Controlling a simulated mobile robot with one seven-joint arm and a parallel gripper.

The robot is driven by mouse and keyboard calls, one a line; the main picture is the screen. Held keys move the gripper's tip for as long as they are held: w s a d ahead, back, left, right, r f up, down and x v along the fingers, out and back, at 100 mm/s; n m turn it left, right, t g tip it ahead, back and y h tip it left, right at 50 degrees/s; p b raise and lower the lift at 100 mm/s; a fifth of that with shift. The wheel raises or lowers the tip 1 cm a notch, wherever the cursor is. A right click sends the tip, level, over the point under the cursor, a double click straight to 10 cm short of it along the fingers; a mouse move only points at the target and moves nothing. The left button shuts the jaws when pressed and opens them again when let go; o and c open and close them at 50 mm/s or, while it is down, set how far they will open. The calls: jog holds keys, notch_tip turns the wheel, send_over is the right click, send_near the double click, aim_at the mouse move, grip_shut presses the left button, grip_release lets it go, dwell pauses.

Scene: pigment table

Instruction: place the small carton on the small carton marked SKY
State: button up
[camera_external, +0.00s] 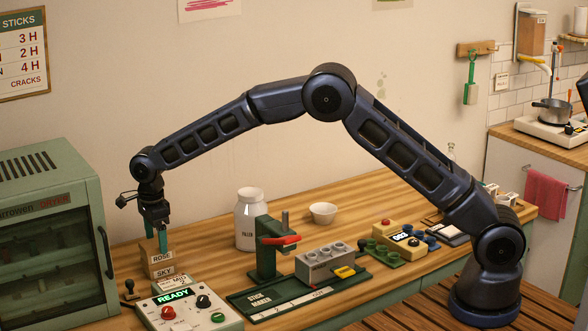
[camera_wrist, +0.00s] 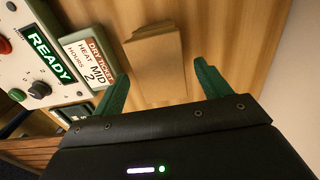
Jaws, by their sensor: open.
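A small brown carton labelled ROSE (camera_external: 160,257) sits on top of a small carton marked SKY (camera_external: 164,271) at the left of the table. The two look roughly lined up as a stack. My gripper (camera_external: 162,240) points down at the top of the ROSE carton, its green fingers at or just above it. In the wrist view my gripper (camera_wrist: 160,84) has its fingers spread wide, with a brown carton top (camera_wrist: 154,50) beyond the gap between them and clear of both fingertips. The SKY carton cannot be told apart in the wrist view.
A green dryer (camera_external: 45,240) is at the left. A white jar (camera_external: 249,220) and the stick maker (camera_external: 268,258) stand to the right. Bare wood lies behind the stack.

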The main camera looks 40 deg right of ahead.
aim_at(156, 242)
notch_tip(156, 242, up, 9)
jog(key=d+r+n, duration=0.2)
jog(key=d+r, duration=0.5)
jog(key=d, duration=0.3)
jog(key=d+r+n, duration=0.2)
jog(key=d+r, duration=0.5)
jog(key=d, duration=0.4)
jog(key=s+d+r+n+t+y, duration=0.15)
jog(key=s+d+r, duration=0.25)
jog(key=d, duration=0.5)
jog(key=s+d+r+n+t+h, duration=0.1)
jog(key=s+d+r+n, duration=0.25)
jog(key=d, duration=0.55)
jog(key=s+d+r+n, duration=0.2)
jog(key=s+d+n, duration=0.2)
jog(key=s+d, duration=1)
jog(key=s+d+f+n+t, duration=0.1)
jog(key=s+d+f+n, duration=0.1)
jog(key=s, duration=0.6)
jog(key=s+d+f+n+t, duration=0.1)
jog(key=s+d+f+n, duration=0.2)
jog(key=s+d+f, duration=0.2)
jog(key=s+d, duration=0.2)
jog(key=s, duration=0.2)
jog(key=shift+f, duration=0.25)
